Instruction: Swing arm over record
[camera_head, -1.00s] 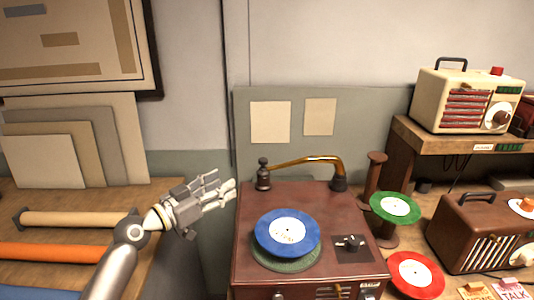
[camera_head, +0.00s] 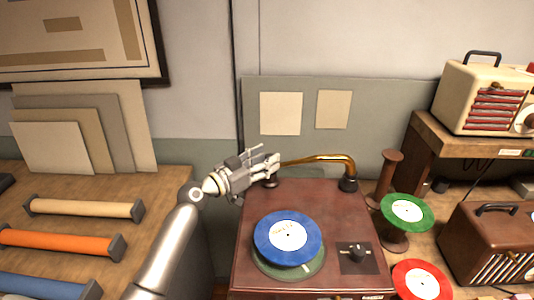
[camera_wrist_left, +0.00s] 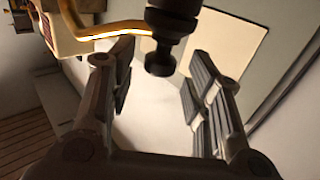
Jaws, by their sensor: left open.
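The brass tonearm (camera_head: 320,159) runs from its pivot at the back right of the brown record player (camera_head: 255,205) to a dark head at the back left. A blue record (camera_head: 288,238) lies on the turntable, and the tonearm is behind it, not over it. My left gripper (camera_head: 272,164) is at the head end of the tonearm and partly hides it. In the left wrist view, the dark tonearm head (camera_wrist_left: 172,35) shows between the open fingers, towards their far ends, with the brass tube going off to the left. I cannot tell whether the fingers touch it. My right gripper is not in view.
A green record (camera_head: 407,210) rests on a spool-like stand at the right, with a red record (camera_head: 421,281) below it. A brown radio (camera_head: 480,245) and a cream radio (camera_head: 480,95) stand further right.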

